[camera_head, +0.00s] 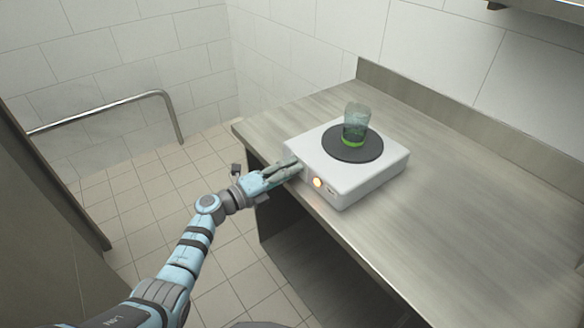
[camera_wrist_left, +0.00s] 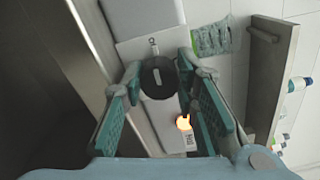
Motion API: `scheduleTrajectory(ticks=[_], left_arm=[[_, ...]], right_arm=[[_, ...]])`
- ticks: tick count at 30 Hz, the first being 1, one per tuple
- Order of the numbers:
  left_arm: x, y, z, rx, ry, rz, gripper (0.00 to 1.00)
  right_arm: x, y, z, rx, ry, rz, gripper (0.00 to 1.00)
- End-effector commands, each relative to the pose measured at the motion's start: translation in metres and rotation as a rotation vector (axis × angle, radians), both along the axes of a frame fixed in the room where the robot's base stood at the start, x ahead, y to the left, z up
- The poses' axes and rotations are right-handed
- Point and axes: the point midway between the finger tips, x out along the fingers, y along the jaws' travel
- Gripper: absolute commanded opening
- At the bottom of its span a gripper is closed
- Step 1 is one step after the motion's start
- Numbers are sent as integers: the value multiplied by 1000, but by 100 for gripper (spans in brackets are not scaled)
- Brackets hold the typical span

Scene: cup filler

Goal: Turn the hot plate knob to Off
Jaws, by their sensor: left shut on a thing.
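The hot plate (camera_head: 350,182) is a white box on the counter with a dark round plate (camera_head: 372,153) on top. An orange light (camera_head: 318,183) glows on its front face and also shows in the left wrist view (camera_wrist_left: 183,123). The knob (camera_wrist_left: 157,84) is dark and round, with a pale pointer line, in the left wrist view. My left gripper (camera_head: 296,168) is at the left part of the front face. Its fingers (camera_wrist_left: 160,70) are closed on the knob, one on each side. In the head view they hide the knob. My right gripper is not in view.
A clear glass with a green bottom (camera_head: 354,127) stands on the dark plate. The metal counter (camera_head: 440,220) is bare to the right, with a raised back edge. A grey rail (camera_head: 100,108) is at the left wall. A small label (camera_wrist_left: 190,139) sits beside the light.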

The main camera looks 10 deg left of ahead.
Motion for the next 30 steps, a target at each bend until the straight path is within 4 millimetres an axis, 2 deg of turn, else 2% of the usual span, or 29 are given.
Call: scheduleTrajectory(ticks=[19,20,23,30], left_arm=[[0,1,0,-41,35,2,0],[0,1,0,-41,35,2,30],[0,1,0,-41,35,1,46],[0,0,-2,-40,38,0,48]], right_arm=[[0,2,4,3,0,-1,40],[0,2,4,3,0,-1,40],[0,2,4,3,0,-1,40],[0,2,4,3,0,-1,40]])
